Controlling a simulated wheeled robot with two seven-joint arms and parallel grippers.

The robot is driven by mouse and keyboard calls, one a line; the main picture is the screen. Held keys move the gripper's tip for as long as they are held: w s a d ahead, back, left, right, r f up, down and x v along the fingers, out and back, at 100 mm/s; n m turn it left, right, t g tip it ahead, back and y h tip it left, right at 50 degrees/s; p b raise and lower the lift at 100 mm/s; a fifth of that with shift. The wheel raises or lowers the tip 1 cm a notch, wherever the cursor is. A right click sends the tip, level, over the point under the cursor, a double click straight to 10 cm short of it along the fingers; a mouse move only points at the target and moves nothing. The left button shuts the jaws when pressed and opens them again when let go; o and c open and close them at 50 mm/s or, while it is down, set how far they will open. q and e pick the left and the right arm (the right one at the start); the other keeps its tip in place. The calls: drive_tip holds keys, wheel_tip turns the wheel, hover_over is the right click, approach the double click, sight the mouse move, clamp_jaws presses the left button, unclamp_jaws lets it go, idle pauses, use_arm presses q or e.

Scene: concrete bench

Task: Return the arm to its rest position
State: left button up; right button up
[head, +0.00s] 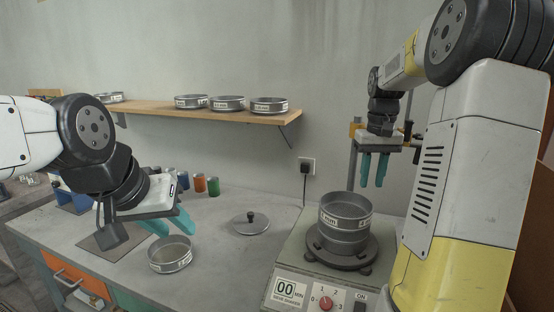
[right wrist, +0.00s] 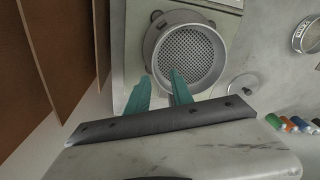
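My left gripper (head: 168,224) hangs over the bench at the left, with its teal fingers just above and beside a loose sieve (head: 171,256). The fingers look apart, and I see nothing between them. My right gripper (head: 373,170) points down, above and behind the sieve stack (head: 345,222) on the shaker. In the right wrist view, its teal fingers (right wrist: 160,92) are apart and empty, and the mesh of the top sieve (right wrist: 188,55) shows beyond them.
The sieve shaker (head: 318,284) stands at the front right. A lid with a knob (head: 251,224) lies on the bench (head: 225,215). Small coloured jars (head: 213,187) stand at the back. A wooden shelf (head: 190,112) on the wall holds several sieves.

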drive_tip(key=s+a+r+n+t+y, duration=0.1)
drive_tip(key=s+a+t, duration=0.4)
drive_tip(key=s+a, duration=1.2)
drive_tip(key=s+r+y, duration=0.1)
drive_tip(key=s, duration=0.2)
drive_tip(key=shift+t, duration=0.4)
